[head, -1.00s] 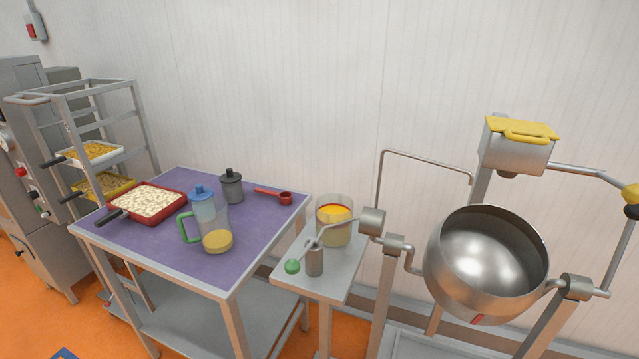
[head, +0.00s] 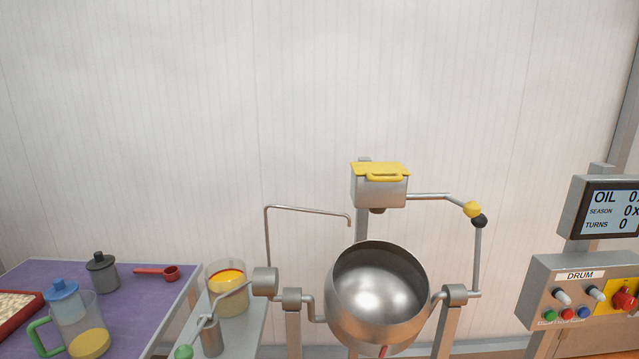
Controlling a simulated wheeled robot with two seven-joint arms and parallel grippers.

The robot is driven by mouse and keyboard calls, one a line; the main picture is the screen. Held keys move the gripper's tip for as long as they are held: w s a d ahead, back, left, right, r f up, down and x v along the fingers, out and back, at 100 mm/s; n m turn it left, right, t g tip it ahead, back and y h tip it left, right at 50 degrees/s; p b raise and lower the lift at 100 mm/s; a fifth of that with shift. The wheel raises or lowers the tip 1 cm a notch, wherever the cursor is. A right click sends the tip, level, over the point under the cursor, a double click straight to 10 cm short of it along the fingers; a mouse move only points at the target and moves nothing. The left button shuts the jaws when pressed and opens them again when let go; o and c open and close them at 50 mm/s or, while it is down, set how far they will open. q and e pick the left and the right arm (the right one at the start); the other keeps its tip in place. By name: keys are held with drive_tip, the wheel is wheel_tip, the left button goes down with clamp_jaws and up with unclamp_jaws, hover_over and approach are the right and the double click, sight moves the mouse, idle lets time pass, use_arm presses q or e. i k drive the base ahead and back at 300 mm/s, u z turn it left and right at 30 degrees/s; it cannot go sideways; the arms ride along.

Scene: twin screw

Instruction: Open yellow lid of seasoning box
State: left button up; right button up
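The seasoning box (head: 380,191) is a grey metal box on a post above and behind the round steel drum. Its yellow lid (head: 380,169) lies flat across the top and looks closed, with a yellow handle (head: 384,178) along the front edge. A rod runs right from the box to a yellow knob (head: 472,209). Neither of my grippers shows in the head view.
The steel drum (head: 376,300) hangs open-topped in its frame below the box. A black knob (head: 480,221) tops the crank at its right. A control panel (head: 580,300) and screen (head: 607,208) stand at right. The purple table (head: 130,305) with jug and canister is at left.

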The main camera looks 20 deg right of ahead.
sight(389, 172)
drive_tip(key=k, duration=0.5)
drive_tip(key=z, duration=1.2)
drive_tip(key=i, duration=0.65)
drive_tip(key=u, duration=0.15)
